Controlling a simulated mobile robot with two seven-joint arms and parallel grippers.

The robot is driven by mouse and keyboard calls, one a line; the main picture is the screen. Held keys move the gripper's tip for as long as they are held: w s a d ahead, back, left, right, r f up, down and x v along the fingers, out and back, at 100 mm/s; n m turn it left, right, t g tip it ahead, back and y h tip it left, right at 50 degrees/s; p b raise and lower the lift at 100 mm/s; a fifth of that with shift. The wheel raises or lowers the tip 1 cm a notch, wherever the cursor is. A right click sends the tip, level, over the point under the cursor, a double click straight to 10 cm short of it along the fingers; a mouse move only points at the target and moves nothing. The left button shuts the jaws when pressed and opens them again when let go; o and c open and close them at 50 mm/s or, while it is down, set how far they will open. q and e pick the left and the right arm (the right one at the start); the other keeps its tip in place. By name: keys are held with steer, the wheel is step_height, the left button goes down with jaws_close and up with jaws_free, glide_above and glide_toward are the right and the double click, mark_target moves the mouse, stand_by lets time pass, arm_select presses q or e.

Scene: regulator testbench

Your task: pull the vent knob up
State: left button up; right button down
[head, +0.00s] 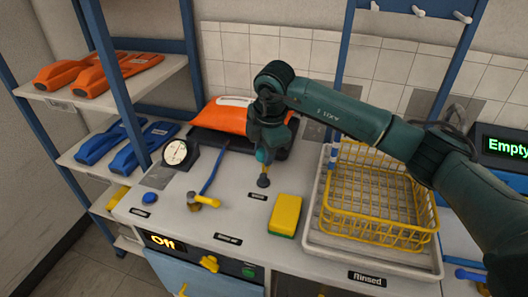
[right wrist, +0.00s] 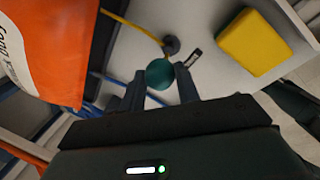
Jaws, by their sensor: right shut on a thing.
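The vent knob is a dark green ball (right wrist: 160,74) between the two fingers of my right gripper (right wrist: 160,88) in the right wrist view. In the head view my right gripper (head: 263,154) points down over a dark round base (head: 263,181) on the bench top, with a small label in front of it. The gripper is shut on the knob and hides most of it in the head view. The dark base also shows just beyond the ball in the right wrist view (right wrist: 171,45). My left gripper is not in view.
A yellow sponge (head: 286,214) lies right of the base. A brass valve with a yellow handle (head: 203,201) and a round gauge (head: 177,153) stand to the left. An orange bag (head: 222,115) lies behind. A yellow wire basket (head: 374,232) is on the right.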

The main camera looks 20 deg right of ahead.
steer(key=c, duration=1.2)
jaws_free()
steer(key=shift+r, duration=0.25)
steer(key=shift+c, duration=0.2)
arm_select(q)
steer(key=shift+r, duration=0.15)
arm_select(e)
steer(key=shift+o, duration=1.1)
arm_select(q)
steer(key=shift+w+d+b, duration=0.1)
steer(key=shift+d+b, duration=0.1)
steer(key=shift+b, duration=0.5)
arm_select(e)
steer(key=v, duration=1.3)
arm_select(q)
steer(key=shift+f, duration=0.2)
